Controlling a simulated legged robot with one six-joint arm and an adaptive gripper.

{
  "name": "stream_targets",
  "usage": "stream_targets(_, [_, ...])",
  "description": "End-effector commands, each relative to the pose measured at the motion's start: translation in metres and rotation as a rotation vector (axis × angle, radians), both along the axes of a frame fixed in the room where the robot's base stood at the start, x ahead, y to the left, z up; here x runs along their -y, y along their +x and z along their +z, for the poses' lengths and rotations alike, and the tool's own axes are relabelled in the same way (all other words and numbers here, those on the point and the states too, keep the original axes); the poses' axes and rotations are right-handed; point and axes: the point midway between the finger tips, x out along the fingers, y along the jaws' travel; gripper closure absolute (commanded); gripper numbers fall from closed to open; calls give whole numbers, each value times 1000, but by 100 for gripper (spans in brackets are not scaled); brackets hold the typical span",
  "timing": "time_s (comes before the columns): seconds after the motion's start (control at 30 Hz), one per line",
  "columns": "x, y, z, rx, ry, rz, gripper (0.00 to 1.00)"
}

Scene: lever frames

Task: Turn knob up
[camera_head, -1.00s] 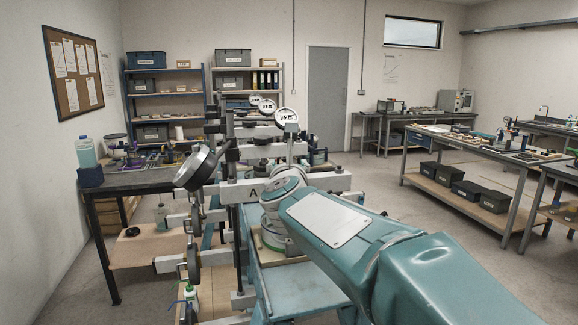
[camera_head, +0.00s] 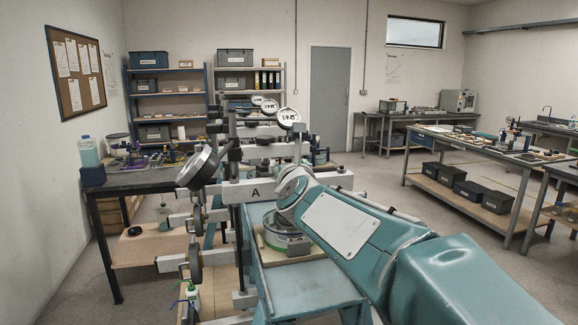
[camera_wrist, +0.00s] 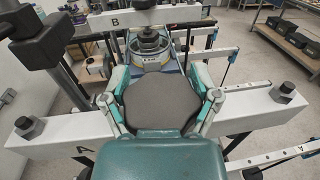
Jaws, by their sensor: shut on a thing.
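My gripper (camera_wrist: 160,78) shows in the wrist view with its two teal fingers on either side of a dark grey rounded piece (camera_wrist: 160,105). It is shut on this piece; I cannot tell for sure that it is the knob. The white beam marked A (camera_wrist: 65,152) runs out on both sides of the gripper. Dark knobs stand on the beam at its left (camera_wrist: 28,127) and right (camera_wrist: 288,88). In the head view the beam (camera_head: 232,192) passes behind my wrist, which hides the gripper's fingers and what they hold.
Another beam marked B (camera_wrist: 100,24) lies beyond, with a round dark-topped thing (camera_wrist: 152,52) below it. A large dial (camera_head: 204,166) and hanging weights crowd the left of the frame. A teal stand (camera_head: 300,282) is under my arm.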

Motion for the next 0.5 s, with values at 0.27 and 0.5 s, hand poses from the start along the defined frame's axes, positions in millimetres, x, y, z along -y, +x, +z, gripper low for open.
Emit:
stream_targets(0.27, [0,0,0,0,0,0,0])
stream_targets(0.5, [0,0,0,0,0,0,0])
